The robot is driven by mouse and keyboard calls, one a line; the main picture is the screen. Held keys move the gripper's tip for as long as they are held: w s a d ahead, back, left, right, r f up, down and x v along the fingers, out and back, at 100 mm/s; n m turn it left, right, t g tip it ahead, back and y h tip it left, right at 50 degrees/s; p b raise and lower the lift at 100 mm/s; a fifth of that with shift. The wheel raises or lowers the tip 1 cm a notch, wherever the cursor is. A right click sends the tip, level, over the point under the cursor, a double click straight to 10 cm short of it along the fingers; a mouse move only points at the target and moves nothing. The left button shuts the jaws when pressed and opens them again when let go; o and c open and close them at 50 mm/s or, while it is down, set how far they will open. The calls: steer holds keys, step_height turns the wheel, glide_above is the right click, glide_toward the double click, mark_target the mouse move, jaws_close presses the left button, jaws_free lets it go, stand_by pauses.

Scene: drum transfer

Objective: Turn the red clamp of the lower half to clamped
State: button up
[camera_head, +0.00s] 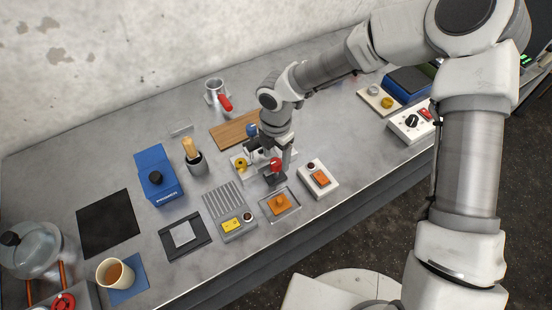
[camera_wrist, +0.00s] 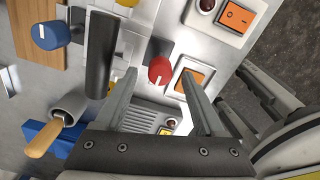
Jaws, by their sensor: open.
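A red knob (camera_head: 276,163) sits on a small dark base on the bench; it also shows in the wrist view (camera_wrist: 160,70). A red lever (camera_head: 225,103) is on a silver pipe-like fitting (camera_head: 214,88) at the back of the bench. I cannot tell for certain which of these is the clamp of the lower half. My gripper (camera_head: 277,156) points down over the red knob. In the wrist view its fingers (camera_wrist: 157,74) are apart, with the red knob between their tips. Contact is not visible.
A blue knob (camera_wrist: 48,36) and a dark cylinder (camera_wrist: 100,55) stand close to my left finger in the wrist view. A cup with a wooden handle (camera_head: 196,160) stands left.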

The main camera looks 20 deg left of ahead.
steer(key=shift+f, duration=0.8)
jaws_close()
